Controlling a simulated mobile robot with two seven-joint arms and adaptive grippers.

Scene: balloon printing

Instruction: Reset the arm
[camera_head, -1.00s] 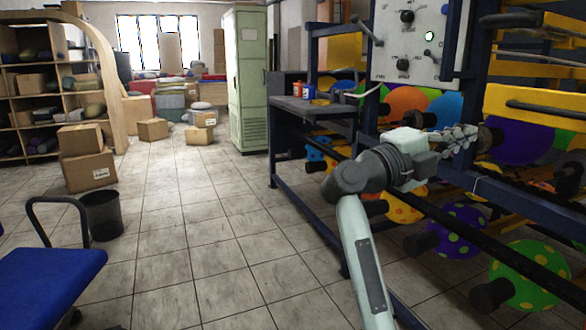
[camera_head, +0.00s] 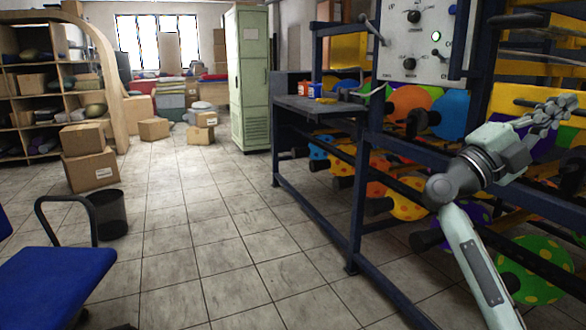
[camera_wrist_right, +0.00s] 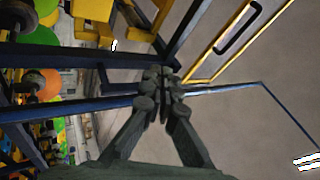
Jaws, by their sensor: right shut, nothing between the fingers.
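My right gripper (camera_head: 556,115) is at the right of the head view, raised in front of the balloon printing machine (camera_head: 425,50). Its fingers are closed together with nothing between them. In the right wrist view the gripper (camera_wrist_right: 165,78) also shows with its fingertips meeting, with blue and yellow frame bars beyond it. My right arm reaches up from the bottom right. My left gripper is not in view.
The machine's dark blue frame (camera_head: 354,205) and rows of coloured balloons (camera_head: 408,198) stand close to my right arm. A control panel (camera_head: 415,40) is above. A blue chair (camera_head: 50,285), black bin (camera_head: 109,214) and cardboard boxes (camera_head: 92,170) are at left. The tiled floor between is clear.

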